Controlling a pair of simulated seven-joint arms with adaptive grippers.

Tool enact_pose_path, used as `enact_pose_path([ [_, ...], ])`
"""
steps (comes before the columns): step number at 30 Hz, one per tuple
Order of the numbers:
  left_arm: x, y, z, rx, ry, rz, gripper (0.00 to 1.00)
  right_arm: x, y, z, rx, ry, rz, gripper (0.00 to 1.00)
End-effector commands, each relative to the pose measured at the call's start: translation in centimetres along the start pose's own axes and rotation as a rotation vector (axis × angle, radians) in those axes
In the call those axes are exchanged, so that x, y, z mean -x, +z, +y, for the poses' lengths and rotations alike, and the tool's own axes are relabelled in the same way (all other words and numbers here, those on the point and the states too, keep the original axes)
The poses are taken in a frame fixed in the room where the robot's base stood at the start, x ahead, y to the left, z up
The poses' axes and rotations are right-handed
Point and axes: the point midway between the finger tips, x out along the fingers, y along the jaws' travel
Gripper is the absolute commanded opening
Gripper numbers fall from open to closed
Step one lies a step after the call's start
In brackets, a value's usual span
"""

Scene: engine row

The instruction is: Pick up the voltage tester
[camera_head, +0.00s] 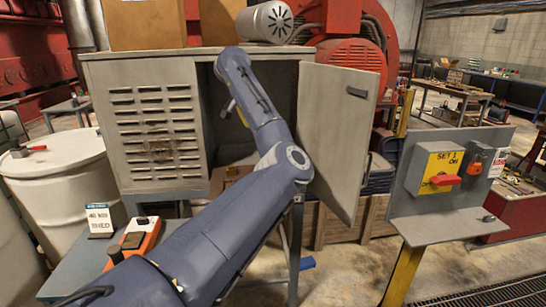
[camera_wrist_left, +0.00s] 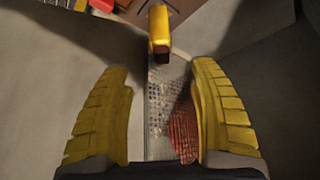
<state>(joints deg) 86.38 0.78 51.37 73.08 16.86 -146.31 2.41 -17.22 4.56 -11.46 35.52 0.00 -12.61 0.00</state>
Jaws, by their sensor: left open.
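My left arm reaches from the lower left to the open grey cabinet (camera_head: 155,125); its gripper is not clearly seen in the head view. In the left wrist view my left gripper (camera_wrist_left: 165,115) is open, its two yellow ridged fingers apart. A perforated grey strip (camera_wrist_left: 160,90) and a reddish mesh patch (camera_wrist_left: 183,130) show between the fingers. My right gripper is not in view.
The cabinet door (camera_head: 333,140) stands open to the right. An orange device (camera_head: 134,243) and a small sign (camera_head: 99,220) are on the blue-grey table at the left. A panel with a red switch (camera_head: 445,180) stands at the right. A white drum (camera_head: 60,180) stands far left.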

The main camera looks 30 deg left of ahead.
Motion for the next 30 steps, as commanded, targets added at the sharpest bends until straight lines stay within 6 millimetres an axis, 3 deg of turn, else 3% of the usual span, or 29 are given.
enact_pose_path([
  [15, -8.9, 0.2, -0.1, -0.002, -0.002, -0.006, 0.62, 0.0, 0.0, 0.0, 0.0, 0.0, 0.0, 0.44],
  [30, -12.4, 0.1, -0.1, -0.002, -0.002, -0.007, 0.62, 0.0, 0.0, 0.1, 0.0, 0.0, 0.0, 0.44],
])
